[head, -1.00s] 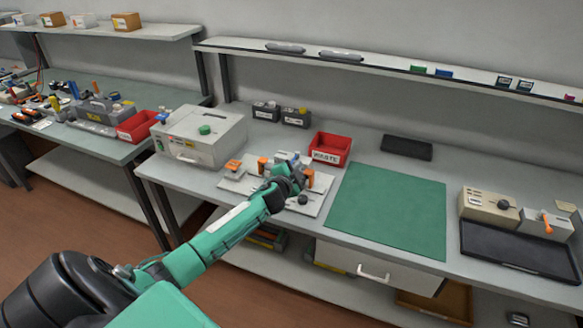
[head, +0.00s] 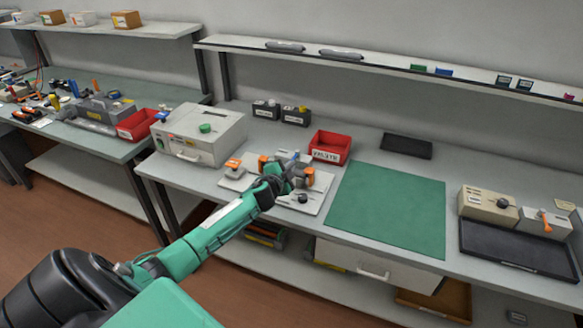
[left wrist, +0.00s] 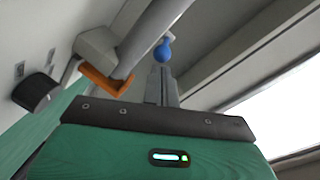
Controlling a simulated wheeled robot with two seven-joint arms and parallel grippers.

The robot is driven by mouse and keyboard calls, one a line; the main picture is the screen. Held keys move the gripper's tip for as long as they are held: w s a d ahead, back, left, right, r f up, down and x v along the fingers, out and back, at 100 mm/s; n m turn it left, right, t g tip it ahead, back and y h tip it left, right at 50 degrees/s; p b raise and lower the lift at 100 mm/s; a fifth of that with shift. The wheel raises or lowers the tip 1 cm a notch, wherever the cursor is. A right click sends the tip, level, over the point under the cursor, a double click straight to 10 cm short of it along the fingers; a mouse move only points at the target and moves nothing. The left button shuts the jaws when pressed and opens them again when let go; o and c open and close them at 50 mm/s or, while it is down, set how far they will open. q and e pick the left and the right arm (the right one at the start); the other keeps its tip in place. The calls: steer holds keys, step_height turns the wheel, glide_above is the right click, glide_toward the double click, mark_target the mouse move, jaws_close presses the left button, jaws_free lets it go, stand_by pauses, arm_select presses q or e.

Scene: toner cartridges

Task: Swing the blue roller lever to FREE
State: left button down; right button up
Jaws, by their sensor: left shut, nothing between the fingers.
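The blue ball knob of the roller lever (left wrist: 163,51) shows in the left wrist view, just beyond my finger tips. I cannot tell whether they touch. A grey roller (left wrist: 152,38) runs beside it, with an orange clamp piece (left wrist: 105,82) at its lower left. In the head view the white fixture plate (head: 311,207) lies on the bench, with orange blocks (head: 307,176) on it. My left gripper (left wrist: 162,88) is shut and empty, pointing at the lever. In the head view my left gripper (head: 290,172) hides much of the fixture. My right gripper is out of view.
A red waste bin (head: 330,146) stands behind the fixture. A beige box with a green knob (head: 200,135) stands to its left. A bare green mat (head: 387,210) lies to the right, with a black tray (head: 520,250) further right.

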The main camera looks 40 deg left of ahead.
arm_select(q)
steer(key=shift+s+a+m+h, duration=0.1)
steer(key=shift+a+m+h, duration=0.3)
steer(key=shift+h, duration=0.1)
steer(key=shift+s+a+r+m+h, duration=0.1)
steer(key=shift+a+m+h, duration=0.35)
steer(key=shift+h, duration=0.35)
steer(key=m+h, duration=0.1)
steer(key=a+m+h, duration=0.1)
steer(key=h, duration=0.1)
steer(key=shift+s+m, duration=0.15)
steer(key=shift+m, duration=0.1)
steer(key=shift+a+f+b, duration=0.2)
steer(key=shift+a+b, duration=0.55)
steer(key=shift+a, duration=1.25)
steer(key=shift+w+a+r+b, duration=0.1)
steer(key=shift+w+a+b, duration=0.2)
steer(key=shift+a, duration=0.3)
steer(key=shift+w+a+b, duration=0.3)
steer(key=shift+a, duration=0.25)
steer(key=shift+r, duration=0.1)
